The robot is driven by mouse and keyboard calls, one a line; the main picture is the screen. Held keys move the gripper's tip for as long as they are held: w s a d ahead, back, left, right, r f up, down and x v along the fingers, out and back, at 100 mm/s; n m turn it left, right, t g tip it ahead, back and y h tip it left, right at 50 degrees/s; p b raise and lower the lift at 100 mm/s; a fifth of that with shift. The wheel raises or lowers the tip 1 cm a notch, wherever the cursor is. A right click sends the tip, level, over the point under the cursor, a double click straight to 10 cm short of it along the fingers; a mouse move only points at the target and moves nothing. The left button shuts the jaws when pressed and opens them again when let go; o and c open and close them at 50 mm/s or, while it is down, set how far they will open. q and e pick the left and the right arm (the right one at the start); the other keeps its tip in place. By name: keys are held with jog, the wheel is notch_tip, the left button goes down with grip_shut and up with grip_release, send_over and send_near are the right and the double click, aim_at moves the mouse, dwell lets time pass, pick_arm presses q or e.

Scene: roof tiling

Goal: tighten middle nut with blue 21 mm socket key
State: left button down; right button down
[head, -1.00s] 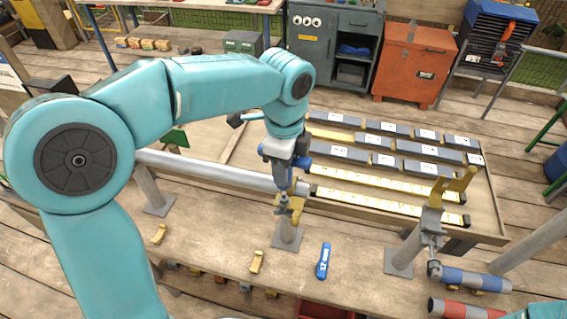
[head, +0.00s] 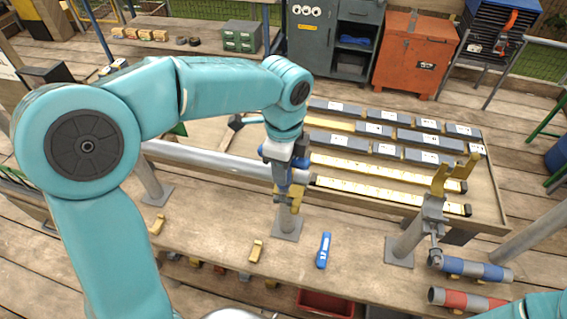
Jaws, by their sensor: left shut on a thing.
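My left gripper (head: 286,160) reaches down over the middle post and is shut on a blue tool (head: 282,177), which looks like the blue socket key. The key points down at the yellow clamp (head: 295,197) on top of the middle grey post (head: 287,223). Its lower end meets or overlaps the clamp; I cannot tell whether it sits on the nut, which is hidden. A grey pipe (head: 220,166) runs from the left to the clamp. My right gripper is out of view; only a bit of that arm shows at bottom right.
Behind is a tray of grey and yellow bars (head: 390,180).

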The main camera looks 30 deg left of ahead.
pick_arm(q)
jog(key=shift+f+b, duration=0.8)
jog(key=shift+f, duration=0.25)
jog(key=m, duration=0.4)
jog(key=shift+r+m+p, duration=0.1)
jog(key=shift+m+p, duration=0.3)
jog(key=shift+m, duration=0.6)
jog(key=m+p, duration=0.2)
jog(key=m, duration=0.3)
jog(key=shift+m+p, duration=0.35)
jog(key=shift+m, duration=0.95)
